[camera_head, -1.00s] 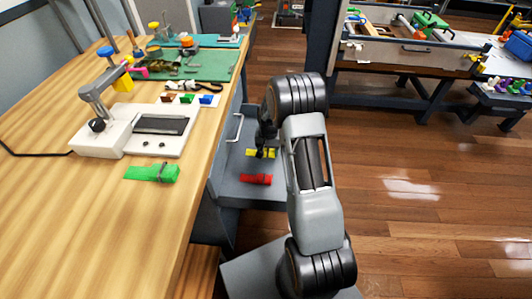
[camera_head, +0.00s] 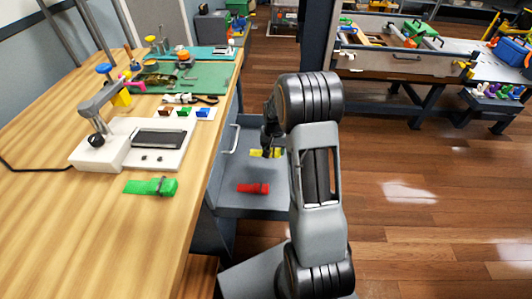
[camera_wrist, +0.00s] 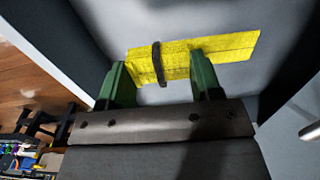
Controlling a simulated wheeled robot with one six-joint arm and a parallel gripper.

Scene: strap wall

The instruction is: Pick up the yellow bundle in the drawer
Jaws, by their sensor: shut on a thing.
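The yellow bundle (camera_head: 257,153) with a dark strap shows in the grey drawer area (camera_head: 225,205), in front of my arm's wrist. It also shows in the wrist view (camera_wrist: 228,46), lying across the jaws, with the strap between the green fingers. My gripper (camera_wrist: 160,72) is shut on it; the right finger overlaps the bundle and the left finger is at its left end. In the head view my arm hides part of the drawer and the fingers are small and dark. Whether the bundle is clear of the drawer floor I cannot tell exactly.
A red bundle (camera_head: 253,188) lies nearer in the drawer. The drawer handle (camera_head: 232,138) shows beside the bench edge. Open floor lies to the right.

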